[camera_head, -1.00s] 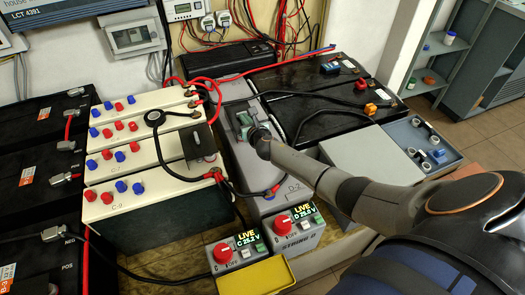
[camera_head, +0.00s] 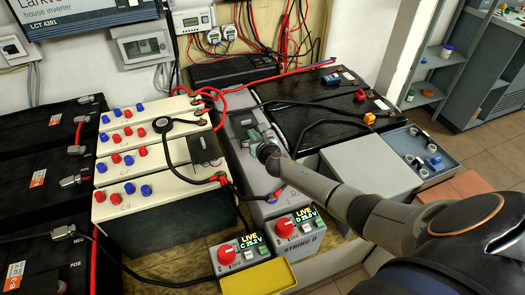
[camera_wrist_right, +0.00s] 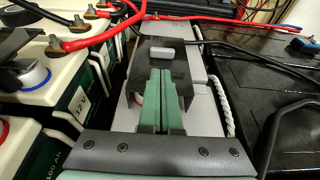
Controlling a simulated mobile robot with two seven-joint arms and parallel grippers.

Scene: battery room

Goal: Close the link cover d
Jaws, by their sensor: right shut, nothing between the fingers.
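A dark grey cover (camera_wrist_right: 179,48) with a light grey block on it sits on the grey D battery string, just beyond my right fingertips in the right wrist view. In the head view the dark cover (camera_head: 241,121) shows only partly beside my gripper. Whether it is fully closed I cannot tell. My right gripper (camera_wrist_right: 163,72) has its green fingers shut together, with nothing between them, over the near part of the cover. It also shows in the head view (camera_head: 257,135). Whether the fingers touch the cover is unclear. My left gripper is out of view.
Cream batteries (camera_head: 150,165) with red and blue caps stand left, with a similar dark cover (camera_head: 204,149) on them. Black batteries (camera_head: 310,95) stand right. Black and red cables run close by. Two live meter boxes (camera_head: 293,226) and a yellow tray (camera_head: 262,277) are in front.

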